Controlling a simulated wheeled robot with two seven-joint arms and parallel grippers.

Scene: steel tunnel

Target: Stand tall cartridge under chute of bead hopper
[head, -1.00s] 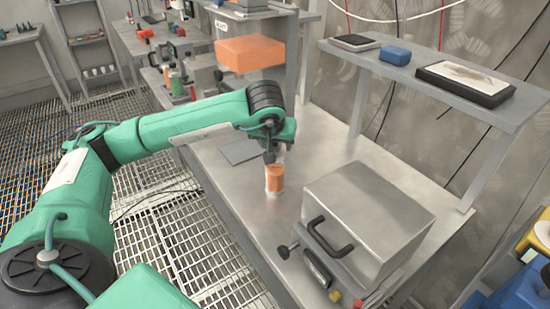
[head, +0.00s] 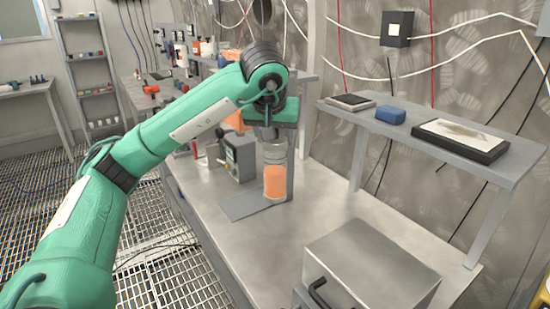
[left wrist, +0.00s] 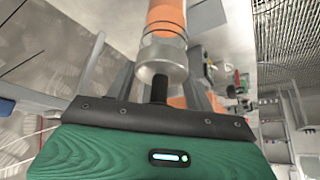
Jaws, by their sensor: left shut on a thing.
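My left gripper (head: 272,143) is shut on the upper part of the tall cartridge (head: 275,182), which is clear with orange contents and stands upright. Its lower end is over or beside the right part of the grey base plate (head: 243,207); I cannot tell if it touches. In the left wrist view the cartridge (left wrist: 163,45) shows close up beyond the gripper. The orange bead hopper (head: 236,120) is mostly hidden behind my left arm, and its chute is not visible. My right gripper is not in view.
A grey box with buttons (head: 240,157) stands left of the cartridge. A steel case with a black handle (head: 370,265) sits at the bench front. A raised shelf (head: 440,135) is at right. The bench middle (head: 325,205) is clear.

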